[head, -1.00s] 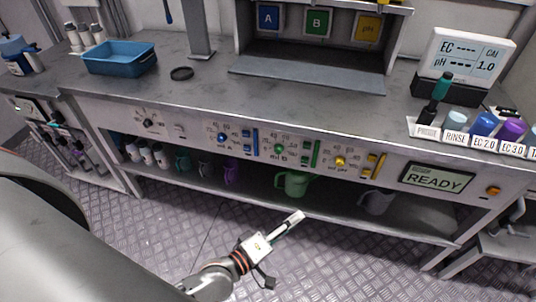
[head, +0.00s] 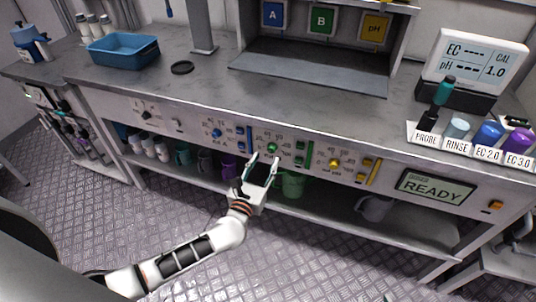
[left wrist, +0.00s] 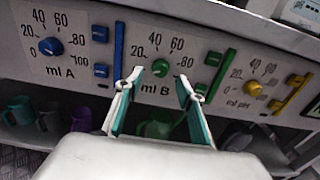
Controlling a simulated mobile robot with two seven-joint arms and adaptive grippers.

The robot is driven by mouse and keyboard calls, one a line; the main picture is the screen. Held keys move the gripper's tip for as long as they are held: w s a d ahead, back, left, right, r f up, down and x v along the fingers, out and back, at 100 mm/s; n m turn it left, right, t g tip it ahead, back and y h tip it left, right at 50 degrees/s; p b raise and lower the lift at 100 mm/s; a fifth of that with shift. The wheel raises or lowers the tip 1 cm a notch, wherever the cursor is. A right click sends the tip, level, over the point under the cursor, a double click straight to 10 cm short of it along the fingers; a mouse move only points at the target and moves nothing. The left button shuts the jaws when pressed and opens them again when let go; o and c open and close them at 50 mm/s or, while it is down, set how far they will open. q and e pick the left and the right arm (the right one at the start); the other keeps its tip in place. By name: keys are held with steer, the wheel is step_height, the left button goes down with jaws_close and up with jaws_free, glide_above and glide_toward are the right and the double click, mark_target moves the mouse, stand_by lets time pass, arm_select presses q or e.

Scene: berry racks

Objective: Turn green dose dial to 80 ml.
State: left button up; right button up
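The green dose dial (head: 272,148) sits on the front panel of the bench, marked ml B. In the left wrist view, the green dial (left wrist: 160,68) is ringed by the marks 20, 40, 60 and 80; which mark it points to is too small to tell. My left gripper (head: 265,157) is open and empty, just in front of the panel and slightly below the dial. In the left wrist view, its two fingers (left wrist: 157,82) stand to either side of the dial and apart from it. My right gripper is not in view.
A blue dial (left wrist: 50,46) and a yellow dial (left wrist: 253,88) flank the green one. A green jug (head: 292,185) stands on the shelf below. The display (head: 434,188) reads READY.

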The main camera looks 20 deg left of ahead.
mark_target(270, 151)
arm_select(q)
steer(key=shift+w+d, duration=0.15)
steer(key=shift+w, duration=1.95)
jaws_close()
